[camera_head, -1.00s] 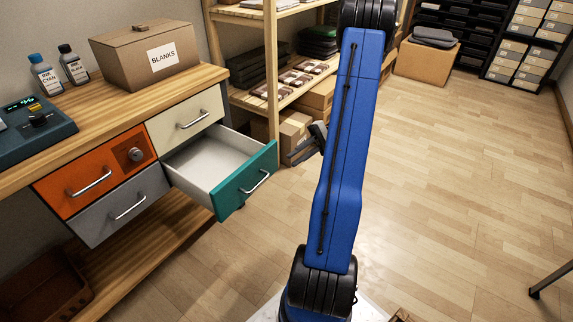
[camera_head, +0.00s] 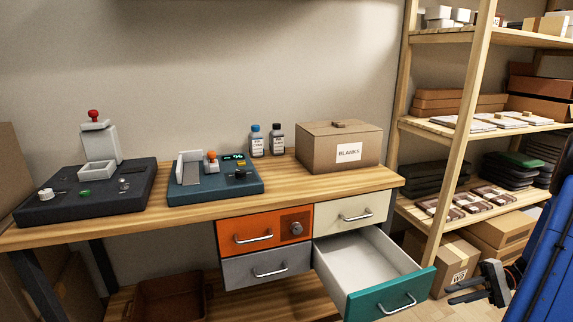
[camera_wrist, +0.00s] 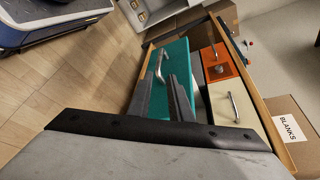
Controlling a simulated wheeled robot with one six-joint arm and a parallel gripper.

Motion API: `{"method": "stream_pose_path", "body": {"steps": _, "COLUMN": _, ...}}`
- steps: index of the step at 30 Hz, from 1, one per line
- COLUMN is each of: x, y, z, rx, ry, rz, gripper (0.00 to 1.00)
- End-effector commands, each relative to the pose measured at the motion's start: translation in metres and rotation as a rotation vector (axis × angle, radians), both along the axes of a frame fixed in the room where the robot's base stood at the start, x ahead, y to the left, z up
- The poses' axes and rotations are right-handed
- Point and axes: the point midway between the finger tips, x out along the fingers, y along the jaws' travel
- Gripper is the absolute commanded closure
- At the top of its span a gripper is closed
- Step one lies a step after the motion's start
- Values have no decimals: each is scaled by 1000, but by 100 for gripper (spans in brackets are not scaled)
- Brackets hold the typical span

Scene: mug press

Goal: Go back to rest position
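My gripper (camera_head: 452,294) is at the lower right of the head view, right of the open teal drawer (camera_head: 368,305) and clear of its handle. Two dark fingers show apart with nothing between them; in the wrist view the gripper (camera_wrist: 162,82) also looks empty, with the teal drawer front (camera_wrist: 180,60) behind the fingers. My blue arm is at the right edge of the head view. The drawer is pulled out and its white inside looks empty. The orange (camera_head: 251,232), grey (camera_head: 240,271) and cream (camera_head: 335,214) drawers are shut.
The wooden bench (camera_head: 220,208) carries a dark press (camera_head: 85,203), a teal device (camera_head: 228,190), two ink bottles and a BLANKS box (camera_head: 315,150). A wooden shelf (camera_head: 445,190) with boxes stands at the right. Clear floor shows in the wrist view (camera_wrist: 65,85).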

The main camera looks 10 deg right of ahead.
Motion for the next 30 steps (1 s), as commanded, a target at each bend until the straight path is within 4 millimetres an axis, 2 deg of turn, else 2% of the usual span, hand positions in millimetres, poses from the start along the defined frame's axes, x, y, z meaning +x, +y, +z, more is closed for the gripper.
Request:
{"method": "stream_pose_path", "body": {"steps": 6, "x": 3, "y": 47, "z": 32, "rx": -157, "ry": 28, "rz": 108, "gripper": 82}}
{"method": "stream_pose_path", "body": {"steps": 13, "x": -2, "y": 96, "z": 60, "rx": -337, "ry": 42, "rz": 209, "gripper": 82}}
{"method": "stream_pose_path", "body": {"steps": 21, "x": -17, "y": 146, "z": 87, "rx": -553, "ry": 23, "rz": 300, "gripper": 82}}
{"method": "stream_pose_path", "body": {"steps": 30, "x": -41, "y": 192, "z": 112, "rx": -786, "ry": -44, "rz": 368, "gripper": 82}}
